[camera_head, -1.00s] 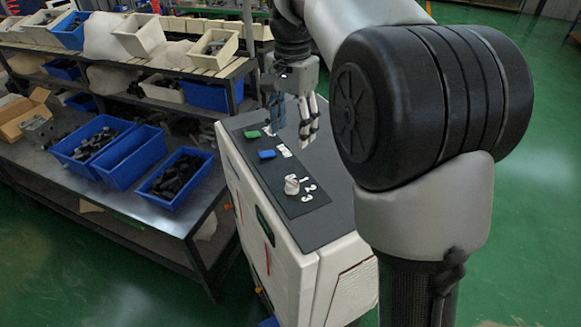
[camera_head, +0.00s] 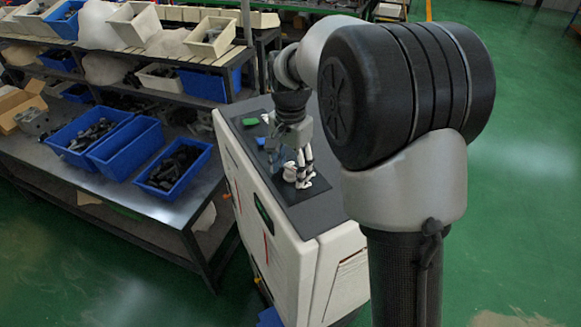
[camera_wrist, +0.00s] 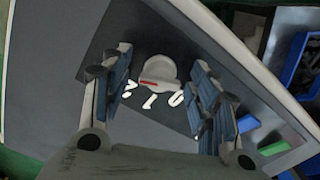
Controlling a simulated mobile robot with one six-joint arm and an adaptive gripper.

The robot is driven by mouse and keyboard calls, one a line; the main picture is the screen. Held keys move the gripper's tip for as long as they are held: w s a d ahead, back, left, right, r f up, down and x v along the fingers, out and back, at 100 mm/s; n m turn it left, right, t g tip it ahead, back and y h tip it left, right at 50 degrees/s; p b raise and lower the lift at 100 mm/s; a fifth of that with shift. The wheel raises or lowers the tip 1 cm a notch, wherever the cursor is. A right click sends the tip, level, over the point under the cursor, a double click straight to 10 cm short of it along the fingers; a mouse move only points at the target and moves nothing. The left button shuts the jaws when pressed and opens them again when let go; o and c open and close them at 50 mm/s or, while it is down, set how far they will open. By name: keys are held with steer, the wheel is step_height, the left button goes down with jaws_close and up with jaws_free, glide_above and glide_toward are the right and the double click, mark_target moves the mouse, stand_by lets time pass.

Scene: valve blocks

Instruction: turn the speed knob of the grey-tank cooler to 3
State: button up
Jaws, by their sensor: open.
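The cooler (camera_head: 285,258) has a white body and a dark grey top with a darker control panel. Its pale round speed knob (camera_wrist: 157,70) with a red mark shows in the wrist view, beside white numerals (camera_wrist: 150,102). I make out a 1 and a 0; the numeral at the left is partly covered by a finger. My gripper (camera_head: 303,178) is open, pointing down at the knob in the head view. In the wrist view its fingers (camera_wrist: 160,68) stand on either side of the knob, with gaps visible. Contact cannot be told.
A green piece (camera_head: 250,121) and a blue piece (camera_head: 261,142) sit on the panel behind my gripper. A metal workbench (camera_head: 195,200) with blue bins (camera_head: 128,158) stands close at the left. Green floor (camera_head: 520,200) is clear at the right.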

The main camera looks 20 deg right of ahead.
steer(key=shift+c, duration=0.4)
steer(key=c, duration=1)
